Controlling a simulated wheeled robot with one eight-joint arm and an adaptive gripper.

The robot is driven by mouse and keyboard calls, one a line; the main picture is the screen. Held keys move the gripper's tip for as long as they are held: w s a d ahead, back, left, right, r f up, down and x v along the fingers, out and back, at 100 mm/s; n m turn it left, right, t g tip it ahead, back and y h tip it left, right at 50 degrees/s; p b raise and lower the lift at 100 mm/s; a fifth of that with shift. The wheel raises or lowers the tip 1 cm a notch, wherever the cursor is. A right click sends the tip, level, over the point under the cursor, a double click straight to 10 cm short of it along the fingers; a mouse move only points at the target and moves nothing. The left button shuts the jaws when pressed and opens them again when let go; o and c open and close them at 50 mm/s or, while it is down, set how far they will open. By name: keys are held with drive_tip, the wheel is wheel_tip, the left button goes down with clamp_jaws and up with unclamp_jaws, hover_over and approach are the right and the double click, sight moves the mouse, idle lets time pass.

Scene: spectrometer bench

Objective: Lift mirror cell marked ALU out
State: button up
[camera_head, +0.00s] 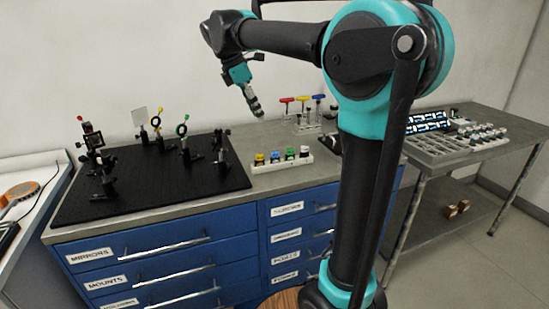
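A white rack (283,167) stands on the bench just right of the black breadboard. It holds a row of small parts: a yellow-topped one (259,159), a blue one (275,157), a green one (291,153) and a pale one (305,152). They may be the mirror cells, but no ALU mark can be read at this size. My gripper (257,109) points down above the back of the bench, behind and above the rack, apart from it. Its fingers look dark and narrow; whether they are open or shut cannot be told.
The black breadboard (150,205) carries several upright optic mounts on the left. Hex drivers with red, yellow and blue handles stand in a holder (303,126) behind the rack. Blue drawers (150,262) are below. A side table (490,125) holds a grey tray and a display.

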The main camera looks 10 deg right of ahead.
approach(275, 153)
drive_tip(key=f, duration=0.1)
drive_tip(key=w+d+f, duration=0.1)
drive_tip(key=f, duration=0.1)
drive_tip(key=w+d+f, duration=0.1)
drive_tip(key=shift+d+f, duration=0.2)
drive_tip(key=shift+f, duration=0.05)
drive_tip(key=shift+s+a+x, duration=0.1)
drive_tip(key=shift+s+x, duration=0.1)
drive_tip(key=shift+x, duration=1.15)
drive_tip(key=shift+s+a+x, duration=0.1)
drive_tip(key=shift+s+x, duration=0.1)
drive_tip(key=shift+x, duration=1.2)
drive_tip(key=shift+c, duration=0.6)
clamp_jaws()
